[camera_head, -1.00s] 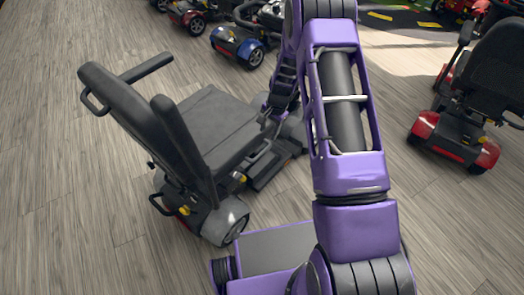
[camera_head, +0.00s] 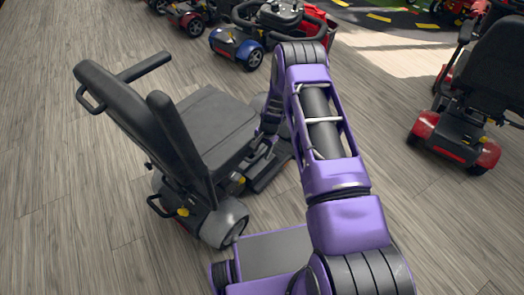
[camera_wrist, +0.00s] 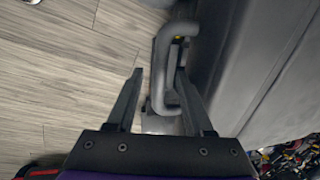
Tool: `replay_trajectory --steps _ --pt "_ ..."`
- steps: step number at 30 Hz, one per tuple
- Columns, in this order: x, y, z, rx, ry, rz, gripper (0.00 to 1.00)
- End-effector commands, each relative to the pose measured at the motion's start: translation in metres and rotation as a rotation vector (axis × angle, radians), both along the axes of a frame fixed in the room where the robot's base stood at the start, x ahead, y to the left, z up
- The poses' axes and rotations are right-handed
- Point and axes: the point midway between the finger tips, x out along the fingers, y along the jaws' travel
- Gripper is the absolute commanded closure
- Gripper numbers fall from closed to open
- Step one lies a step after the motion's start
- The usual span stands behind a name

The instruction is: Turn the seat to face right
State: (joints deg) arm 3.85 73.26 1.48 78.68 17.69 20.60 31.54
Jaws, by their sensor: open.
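The black scooter seat (camera_head: 210,125) is in the left half of the head view, its tall backrest (camera_head: 140,115) at the left and its cushion reaching right. A grey looped bar (camera_wrist: 163,75) lies between and partly over the fingers, closest to the right one; contact cannot be told. A large dark surface (camera_wrist: 265,70), seemingly part of the seat, fills the right side. In the head view my gripper is hidden around the cushion's front edge.
A blue scooter (camera_head: 236,46) and a red one stand at the back. A red and black scooter (camera_head: 455,135) stands at the right. Wooden floor (camera_head: 50,200) is clear at the left, and also between my arm and the right scooter.

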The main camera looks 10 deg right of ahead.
Motion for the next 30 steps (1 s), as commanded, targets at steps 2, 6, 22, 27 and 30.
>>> replay_trajectory --steps 2,6,22,27,30 --pt "0.0000 0.0000 0.0002 0.000 0.000 0.000 0.48" --pt "0.0001 -0.0001 0.0004 0.000 0.000 0.000 0.70" --pt "0.0000 -0.0002 0.0006 0.000 0.000 0.000 1.00" --pt "0.0000 -0.0002 0.0006 0.000 0.000 0.000 1.00" --pt "0.0000 -0.0003 0.0006 0.000 0.000 0.000 1.00"
